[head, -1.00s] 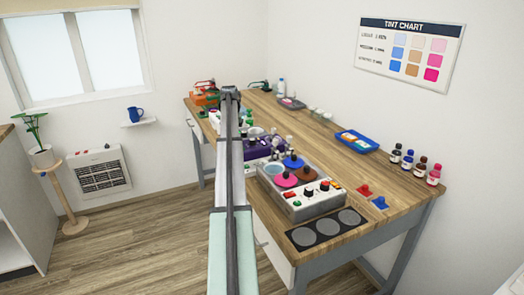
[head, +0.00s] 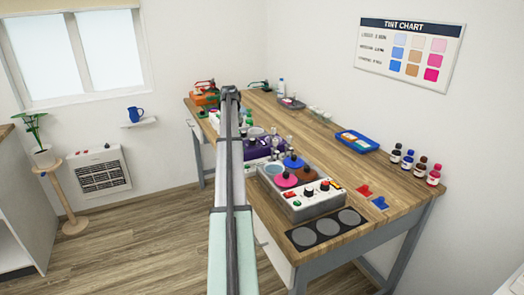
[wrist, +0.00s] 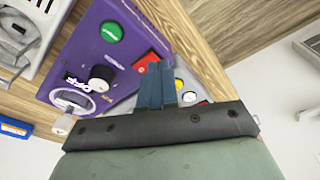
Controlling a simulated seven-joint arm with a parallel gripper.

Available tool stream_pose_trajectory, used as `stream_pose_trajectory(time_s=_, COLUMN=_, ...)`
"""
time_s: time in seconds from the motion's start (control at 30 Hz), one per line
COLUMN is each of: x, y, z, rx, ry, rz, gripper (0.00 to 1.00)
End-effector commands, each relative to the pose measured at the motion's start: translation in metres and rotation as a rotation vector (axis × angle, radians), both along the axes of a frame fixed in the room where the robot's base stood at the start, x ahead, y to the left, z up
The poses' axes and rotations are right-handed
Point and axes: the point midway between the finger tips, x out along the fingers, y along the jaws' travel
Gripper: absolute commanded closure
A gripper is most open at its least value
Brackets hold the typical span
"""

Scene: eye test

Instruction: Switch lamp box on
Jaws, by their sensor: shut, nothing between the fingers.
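A purple box (wrist: 85,30) fills the upper left of the wrist view. It carries a green button (wrist: 111,31), a red control (wrist: 147,60) and a black-and-white knob (wrist: 100,78); a label near the knob reads "OFF". I cannot tell for sure which unit is the lamp box. My gripper (wrist: 157,72) is shut and empty, its dark blue fingers in front of the red control and partly covering it; contact cannot be told. In the head view the purple box (head: 258,148) stands on the bench right of my arm, which hides part of it and my fingers.
A grey unit with coloured pots, a red switch and knobs (head: 312,204) stands nearer on the wooden bench (head: 400,205). A blue tray (head: 357,141) and several bottles (head: 420,168) are along the wall side. A small panel with coloured buttons (wrist: 188,96) shows beside my fingers.

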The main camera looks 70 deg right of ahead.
Motion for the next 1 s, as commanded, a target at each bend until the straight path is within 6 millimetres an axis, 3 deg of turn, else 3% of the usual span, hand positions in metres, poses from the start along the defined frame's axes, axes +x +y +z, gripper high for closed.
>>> stream_pose_trajectory(time_s=1.0, x=0.0, y=0.0, z=-0.0088, rx=0.0, ry=0.0, rz=0.0, gripper=1.0)
